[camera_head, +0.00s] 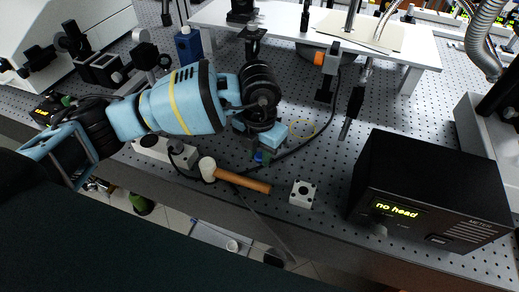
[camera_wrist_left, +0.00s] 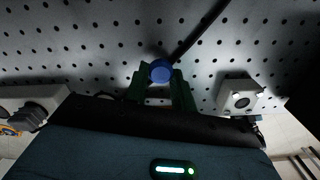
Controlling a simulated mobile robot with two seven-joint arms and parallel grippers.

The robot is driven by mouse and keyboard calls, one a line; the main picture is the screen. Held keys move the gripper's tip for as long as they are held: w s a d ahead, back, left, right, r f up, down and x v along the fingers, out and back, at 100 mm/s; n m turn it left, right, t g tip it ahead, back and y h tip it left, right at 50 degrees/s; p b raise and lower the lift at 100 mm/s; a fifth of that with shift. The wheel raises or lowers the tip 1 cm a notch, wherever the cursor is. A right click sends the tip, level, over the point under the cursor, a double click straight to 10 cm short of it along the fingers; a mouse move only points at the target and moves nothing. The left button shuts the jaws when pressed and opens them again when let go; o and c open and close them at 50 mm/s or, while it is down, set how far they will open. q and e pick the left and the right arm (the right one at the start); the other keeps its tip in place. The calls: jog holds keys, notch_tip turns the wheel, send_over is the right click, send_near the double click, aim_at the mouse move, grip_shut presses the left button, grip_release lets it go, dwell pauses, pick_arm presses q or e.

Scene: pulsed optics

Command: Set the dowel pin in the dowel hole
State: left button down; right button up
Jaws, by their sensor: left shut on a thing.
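My left gripper (camera_head: 262,157) hangs low over the perforated table in the head view. Its green fingers also show in the left wrist view (camera_wrist_left: 162,88). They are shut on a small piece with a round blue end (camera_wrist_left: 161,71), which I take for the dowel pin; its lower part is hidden. A white block (camera_head: 302,194) with a dark hole in its top stands on the table to the right of the gripper, apart from it. It also shows in the left wrist view (camera_wrist_left: 237,94). I cannot tell which opening is the dowel hole. My right gripper is out of view.
A mallet (camera_head: 250,182) with a wooden handle lies near the table's front edge, just below the gripper. A black meter (camera_head: 430,190) reading "no head" stands at the right. A white low box (camera_head: 155,148) is at the left. A dark cable runs behind the gripper.

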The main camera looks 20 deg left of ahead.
pick_arm(q)
jog(key=shift+f, duration=0.35)
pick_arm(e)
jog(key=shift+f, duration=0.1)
pick_arm(q)
jog(key=c, duration=1.1)
grip_release()
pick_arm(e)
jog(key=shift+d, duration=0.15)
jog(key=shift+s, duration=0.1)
pick_arm(q)
notch_tip(320, 180, up, 8)
jog(key=shift+f, duration=0.1)
notch_tip(320, 180, up, 4)
jog(key=shift+p, duration=1)
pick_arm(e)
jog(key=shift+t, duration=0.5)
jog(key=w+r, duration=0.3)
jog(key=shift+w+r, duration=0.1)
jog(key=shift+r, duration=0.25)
